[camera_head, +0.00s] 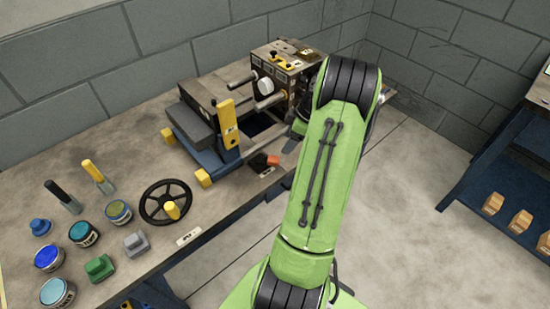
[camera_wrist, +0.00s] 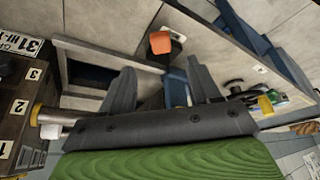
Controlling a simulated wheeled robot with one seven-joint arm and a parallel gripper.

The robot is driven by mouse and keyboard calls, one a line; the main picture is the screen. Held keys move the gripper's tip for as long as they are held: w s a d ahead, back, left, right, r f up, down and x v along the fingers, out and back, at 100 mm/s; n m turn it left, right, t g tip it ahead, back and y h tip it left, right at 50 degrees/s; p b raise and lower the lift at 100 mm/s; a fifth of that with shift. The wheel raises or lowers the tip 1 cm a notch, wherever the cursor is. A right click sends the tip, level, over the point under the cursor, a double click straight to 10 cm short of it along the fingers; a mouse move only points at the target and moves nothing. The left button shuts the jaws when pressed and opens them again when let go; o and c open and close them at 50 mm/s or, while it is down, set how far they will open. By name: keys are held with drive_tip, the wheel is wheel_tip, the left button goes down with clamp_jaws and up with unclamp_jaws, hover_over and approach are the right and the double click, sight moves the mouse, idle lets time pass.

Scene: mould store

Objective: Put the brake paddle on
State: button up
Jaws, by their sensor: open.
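A small black paddle with an orange end (camera_head: 265,161), which looks like the brake paddle, is at the bench's front edge, right of the blue-based machine. A small pale label lies beside it. In the wrist view, the orange end (camera_wrist: 160,43) shows beyond and between my fingertips, apart from them. My gripper (camera_wrist: 161,76) is open and empty, its two grey fingers spread. In the head view my green arm hides the gripper.
The grey machine (camera_head: 203,90) with a yellow upright lever (camera_head: 228,122) stands beside a numbered control box (camera_head: 284,62). Open floor lies right of my arm.

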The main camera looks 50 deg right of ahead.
sight(276, 159)
drive_tip(key=b+x, duration=0.2)
drive_tip(key=x, duration=0.7)
drive_tip(key=shift+a+f, duration=0.1)
drive_tip(key=shift+f, duration=0.2)
drive_tip(key=shift+c, duration=0.3)
drive_tip(key=c, duration=1)
